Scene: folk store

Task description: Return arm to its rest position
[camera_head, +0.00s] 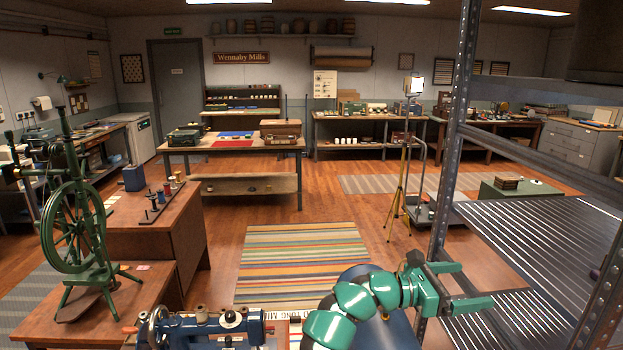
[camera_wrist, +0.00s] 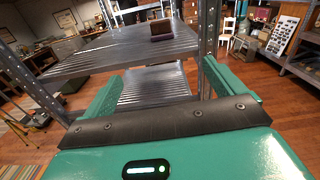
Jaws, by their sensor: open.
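My green arm reaches from the bottom middle of the head view toward the metal shelf rack on the right. My gripper (camera_head: 470,285) is open, with its two green fingers spread and pointing right, close to the rack's near upright. In the wrist view my gripper (camera_wrist: 163,88) also shows open, with nothing between the fingers. A ribbed metal shelf (camera_wrist: 125,50) lies ahead of the fingers there. A small dark brown and purple object (camera_wrist: 162,29) sits on that shelf, apart from the fingers.
The rack's perforated upright (camera_head: 452,150) stands just behind my gripper. A blue sewing machine (camera_head: 200,328) is at the bottom left of my arm. A green spinning wheel (camera_head: 75,230) stands on a table at the left. The striped rug (camera_head: 300,255) lies on clear floor.

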